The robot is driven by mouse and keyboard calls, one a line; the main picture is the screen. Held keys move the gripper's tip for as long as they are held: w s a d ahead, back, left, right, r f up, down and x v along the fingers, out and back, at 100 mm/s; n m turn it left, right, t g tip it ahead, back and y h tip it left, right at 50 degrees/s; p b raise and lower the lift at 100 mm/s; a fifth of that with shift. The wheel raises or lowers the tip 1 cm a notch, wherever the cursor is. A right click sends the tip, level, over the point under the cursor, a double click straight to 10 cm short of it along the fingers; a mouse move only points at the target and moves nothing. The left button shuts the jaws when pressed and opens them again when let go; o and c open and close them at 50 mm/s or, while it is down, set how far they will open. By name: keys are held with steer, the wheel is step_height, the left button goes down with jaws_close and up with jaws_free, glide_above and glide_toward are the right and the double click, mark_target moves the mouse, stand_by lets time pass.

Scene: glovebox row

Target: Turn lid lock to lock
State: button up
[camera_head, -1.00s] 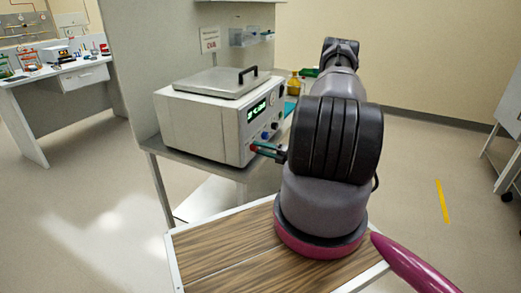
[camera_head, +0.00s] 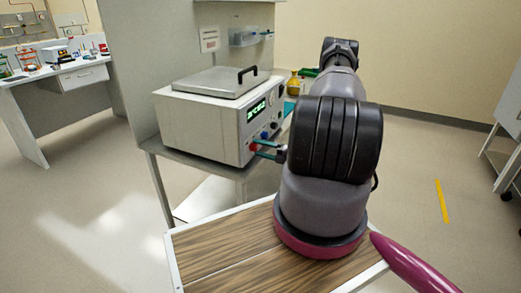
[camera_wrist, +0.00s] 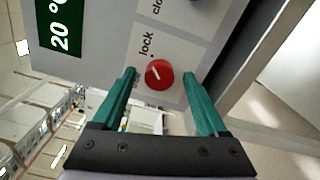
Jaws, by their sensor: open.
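The lid lock is a round red knob (camera_wrist: 158,74) on the front panel of the grey-white bench device (camera_head: 200,125). In the wrist view the word "lock" is printed beside it, and the knob's white pointer line is slanted and does not point straight at the dot by that word. In the head view the red knob (camera_head: 253,147) sits low on the panel. My gripper (camera_wrist: 165,85) is open, with its teal fingers to either side of the knob and apart from it. The device's metal lid (camera_head: 215,82) with its black handle is down.
A green display (camera_wrist: 60,22) reading about 20 °C and other knobs share the panel. A yellow bottle (camera_head: 294,85) stands behind the device.

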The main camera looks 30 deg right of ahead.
steer(key=v, duration=1)
steer(key=shift+s+d, duration=0.25)
steer(key=a+r+n+g, duration=0.6)
steer(key=a+r+n, duration=0.3)
steer(key=r, duration=0.5)
steer(key=a+r+n+g, duration=0.6)
steer(key=r+n, duration=0.6)
steer(key=r, duration=0.1)
steer(key=s+a+r+n+t+h, duration=0.2)
steer(key=s+a+r+n+h, duration=0.2)
steer(key=s+r+n, duration=0.5)
steer(key=s+a+r+n+t+h, duration=0.3)
steer(key=s+r+n, duration=0.5)
steer(key=r, duration=0.3)
steer(key=shift+s+a+r+n+h, duration=0.4)
steer(key=shift+a+n+h, duration=0.25)
steer(key=shift+h, duration=0.35)
